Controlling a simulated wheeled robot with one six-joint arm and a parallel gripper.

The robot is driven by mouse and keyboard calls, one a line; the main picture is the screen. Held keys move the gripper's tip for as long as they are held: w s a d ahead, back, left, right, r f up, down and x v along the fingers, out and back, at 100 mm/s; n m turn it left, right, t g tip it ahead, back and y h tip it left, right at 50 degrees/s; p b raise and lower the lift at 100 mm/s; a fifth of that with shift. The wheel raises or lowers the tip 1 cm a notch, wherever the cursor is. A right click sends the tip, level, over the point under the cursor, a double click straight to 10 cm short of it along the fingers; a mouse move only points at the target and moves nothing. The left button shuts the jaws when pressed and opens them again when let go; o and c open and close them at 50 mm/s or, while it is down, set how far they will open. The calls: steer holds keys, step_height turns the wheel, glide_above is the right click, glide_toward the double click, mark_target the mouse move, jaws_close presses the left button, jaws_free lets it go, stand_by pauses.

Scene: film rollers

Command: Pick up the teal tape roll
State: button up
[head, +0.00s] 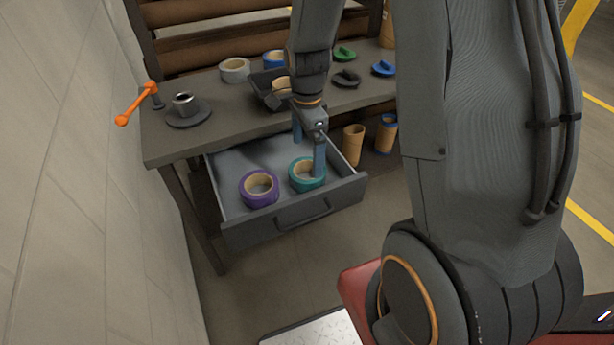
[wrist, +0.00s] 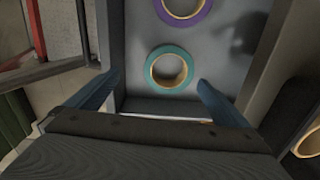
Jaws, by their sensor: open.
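The teal tape roll (head: 297,175) lies flat in the open drawer (head: 232,233), near its right side. It also shows in the wrist view (wrist: 153,70), its hole facing up with a tan inner core. My gripper (head: 308,160) is open, with its blue fingers pointing down over the right part of the drawer. In the head view one finger hides part of the teal roll's right edge. In the wrist view the fingers (wrist: 155,85) stand to either side of the teal roll with nothing between them. I cannot tell how far above the roll they are.
A purple tape roll (head: 259,190) lies left of the teal one in the drawer. The table top (head: 222,115) above holds a grey roll (head: 235,70), a black bin (head: 265,95) and an orange crank (head: 137,104). Cardboard tubes (head: 353,145) stand right of the drawer.

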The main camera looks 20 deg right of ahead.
steer(key=shift+w+d+f+m+p, duration=0.3)
steer(key=shift+f+m, duration=0.35)
steer(key=shift+f, duration=1.25)
steer(key=shift+w+f+m+p, duration=0.15)
steer(key=shift+w+f+m, duration=0.45)
steer(key=shift+f, duration=1.25)
steer(key=shift+w+d+f+m+p, duration=0.2)
steer(key=shift+f+m, duration=0.55)
steer(key=shift+f, duration=1.15)
steer(key=c, duration=1.2)
